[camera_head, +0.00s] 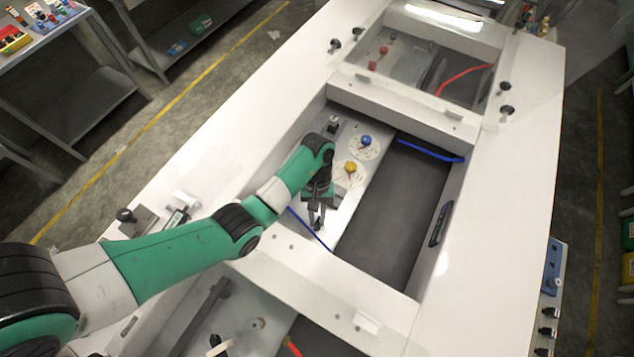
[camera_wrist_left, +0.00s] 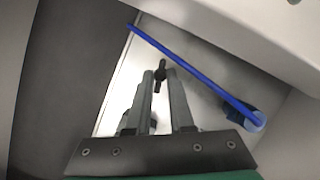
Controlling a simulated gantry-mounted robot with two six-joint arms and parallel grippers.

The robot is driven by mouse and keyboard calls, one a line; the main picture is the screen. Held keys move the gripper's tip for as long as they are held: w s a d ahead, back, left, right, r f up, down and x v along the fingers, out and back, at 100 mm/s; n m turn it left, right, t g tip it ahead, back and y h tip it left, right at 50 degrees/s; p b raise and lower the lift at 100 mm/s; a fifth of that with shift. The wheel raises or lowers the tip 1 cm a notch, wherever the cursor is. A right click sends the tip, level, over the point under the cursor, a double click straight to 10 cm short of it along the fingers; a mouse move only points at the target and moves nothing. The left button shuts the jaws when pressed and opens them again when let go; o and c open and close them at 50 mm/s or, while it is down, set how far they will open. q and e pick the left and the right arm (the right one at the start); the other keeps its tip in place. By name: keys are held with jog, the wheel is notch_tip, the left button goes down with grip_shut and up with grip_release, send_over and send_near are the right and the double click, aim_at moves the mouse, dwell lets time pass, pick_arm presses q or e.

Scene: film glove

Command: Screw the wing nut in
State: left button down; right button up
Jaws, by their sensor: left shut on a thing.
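My left gripper (camera_head: 316,208) reaches down into the middle recessed bay of the white bench. In the left wrist view its two grey fingers (camera_wrist_left: 163,82) are closed around a small black part, which looks like the wing nut (camera_wrist_left: 160,70). The part sticks out past the fingertips over a white panel. Its lower portion is hidden between the fingers. I cannot tell whether it touches a thread or the panel. My right gripper is in neither view.
A blue rod or cable (camera_wrist_left: 195,72) runs close beside the fingertips. A yellow knob (camera_head: 350,168) and a blue knob (camera_head: 366,141) sit on white dials nearby. White bay walls (camera_head: 288,252) surround the workspace. A dark panel (camera_head: 395,215) fills the bay's right side.

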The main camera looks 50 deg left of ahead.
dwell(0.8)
pick_arm(q)
jog(key=c, duration=0.8)
grip_release()
jog(key=shift+r, duration=0.1)
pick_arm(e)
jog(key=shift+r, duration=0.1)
